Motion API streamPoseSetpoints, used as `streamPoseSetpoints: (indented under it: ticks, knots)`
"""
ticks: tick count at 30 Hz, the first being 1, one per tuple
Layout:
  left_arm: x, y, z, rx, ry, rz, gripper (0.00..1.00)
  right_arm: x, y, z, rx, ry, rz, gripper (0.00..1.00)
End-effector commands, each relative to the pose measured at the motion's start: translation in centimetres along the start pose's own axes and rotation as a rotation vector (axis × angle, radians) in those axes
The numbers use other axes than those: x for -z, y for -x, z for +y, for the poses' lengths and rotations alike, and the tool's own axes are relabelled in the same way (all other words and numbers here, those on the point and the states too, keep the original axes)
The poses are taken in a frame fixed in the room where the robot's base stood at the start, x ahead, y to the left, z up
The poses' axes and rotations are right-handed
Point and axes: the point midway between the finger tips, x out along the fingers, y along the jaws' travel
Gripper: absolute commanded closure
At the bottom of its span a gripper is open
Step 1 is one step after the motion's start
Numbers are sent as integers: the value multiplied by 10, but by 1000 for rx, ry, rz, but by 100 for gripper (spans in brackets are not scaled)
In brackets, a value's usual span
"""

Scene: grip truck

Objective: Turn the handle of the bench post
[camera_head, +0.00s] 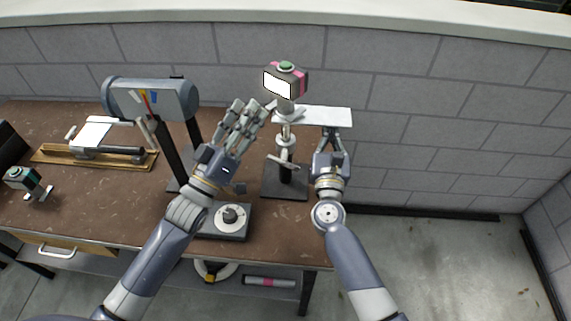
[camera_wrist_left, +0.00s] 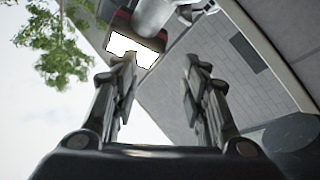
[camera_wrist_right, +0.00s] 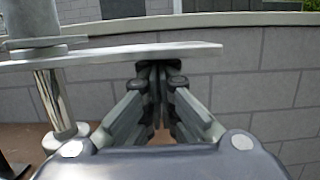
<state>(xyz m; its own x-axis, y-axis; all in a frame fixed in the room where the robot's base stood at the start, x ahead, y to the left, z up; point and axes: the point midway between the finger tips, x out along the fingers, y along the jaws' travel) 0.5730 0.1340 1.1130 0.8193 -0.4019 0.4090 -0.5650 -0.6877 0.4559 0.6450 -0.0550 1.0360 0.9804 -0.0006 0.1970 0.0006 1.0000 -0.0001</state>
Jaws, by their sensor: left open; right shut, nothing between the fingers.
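The bench post (camera_head: 285,175) stands on a dark square base near the right end of the brown workbench. It carries a grey and pink head with a white screen (camera_head: 279,86) and a green top. A flat pale plate (camera_head: 325,116) reaches right from the post; a short handle (camera_head: 284,162) crosses it lower down. My left gripper (camera_head: 254,112) is open and empty, just left of the post, with the head beyond its fingers in the left wrist view. My right gripper (camera_head: 329,135) is shut and empty, its tips at or just under the plate (camera_wrist_right: 120,54); contact is unclear.
A grey cylindrical machine (camera_head: 150,98) stands on the bench at the left. A wooden board with a clamp-like tool (camera_head: 95,155) lies further left. A dark block with a round dial (camera_head: 229,220) sits near the front edge. A block wall (camera_head: 430,120) runs behind.

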Motion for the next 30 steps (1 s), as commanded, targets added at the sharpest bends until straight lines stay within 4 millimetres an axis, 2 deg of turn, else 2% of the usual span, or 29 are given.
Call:
streamPoseSetpoints:
  ticks: [1,3,9,15,18,21,26,30]
  knots:
    - [-20,17,-1,46,62,-33,59,-4,-1,0,0,-1,-6,100]
    - [-44,39,-2,107,145,-74,59,-4,-1,0,0,-1,-6,100]
    - [-101,96,5,252,346,-182,59,-4,-1,0,0,-1,-6,100]
    - [-130,129,15,329,460,-242,59,-4,-1,0,0,-1,-7,100]
    - [-135,134,17,344,482,-255,59,-4,-1,0,0,-1,-7,100]
    - [-138,130,16,347,488,-256,59,-4,-1,0,0,-1,-7,100]
    - [-145,109,10,346,487,-255,59,-4,-1,0,0,-1,-7,100]
    - [-153,85,3,345,487,-255,59,-4,-1,0,0,-1,-7,100]
